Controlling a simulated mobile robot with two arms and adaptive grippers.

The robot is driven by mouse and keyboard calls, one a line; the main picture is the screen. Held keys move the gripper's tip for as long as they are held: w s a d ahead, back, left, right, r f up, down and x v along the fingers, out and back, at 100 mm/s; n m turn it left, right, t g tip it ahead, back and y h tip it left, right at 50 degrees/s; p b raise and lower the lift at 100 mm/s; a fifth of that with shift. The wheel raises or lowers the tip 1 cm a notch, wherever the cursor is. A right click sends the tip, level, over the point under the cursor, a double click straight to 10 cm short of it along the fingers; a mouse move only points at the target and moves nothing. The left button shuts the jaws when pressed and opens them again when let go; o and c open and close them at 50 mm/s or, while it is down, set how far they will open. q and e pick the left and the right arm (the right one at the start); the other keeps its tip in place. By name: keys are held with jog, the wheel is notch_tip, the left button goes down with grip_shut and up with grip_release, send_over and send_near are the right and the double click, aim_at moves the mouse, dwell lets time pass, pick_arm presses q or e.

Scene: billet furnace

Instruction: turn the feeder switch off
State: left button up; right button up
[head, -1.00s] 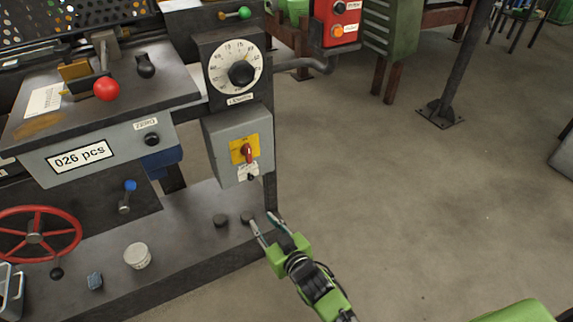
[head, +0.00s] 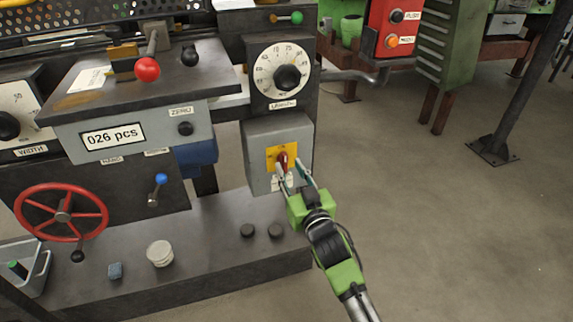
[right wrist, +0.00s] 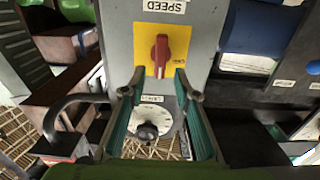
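The switch (head: 283,160) is a red rotary handle on a yellow plate, on the front of a grey box (head: 257,131) on the machine. In the right wrist view the red handle (right wrist: 160,54) stands about upright in the picture. My right gripper (head: 291,170) is at the switch, its fingers hiding part of the plate. In the right wrist view its two fingers (right wrist: 159,80) are apart, with the handle between and just beyond the tips. I cannot tell whether either finger touches it. My left gripper is not in view.
A LENGTH dial (head: 286,77) sits above the switch box. A red button box (head: 396,28) and a bent pipe (head: 352,76) are to its right. A red handwheel (head: 62,213) and a blue-knobbed lever (head: 158,188) are to the left.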

aim_at(285, 161)
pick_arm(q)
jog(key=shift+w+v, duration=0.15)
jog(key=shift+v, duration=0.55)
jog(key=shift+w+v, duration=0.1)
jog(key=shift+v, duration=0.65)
pick_arm(e)
jog(key=shift+x, duration=1.85)
grip_shut()
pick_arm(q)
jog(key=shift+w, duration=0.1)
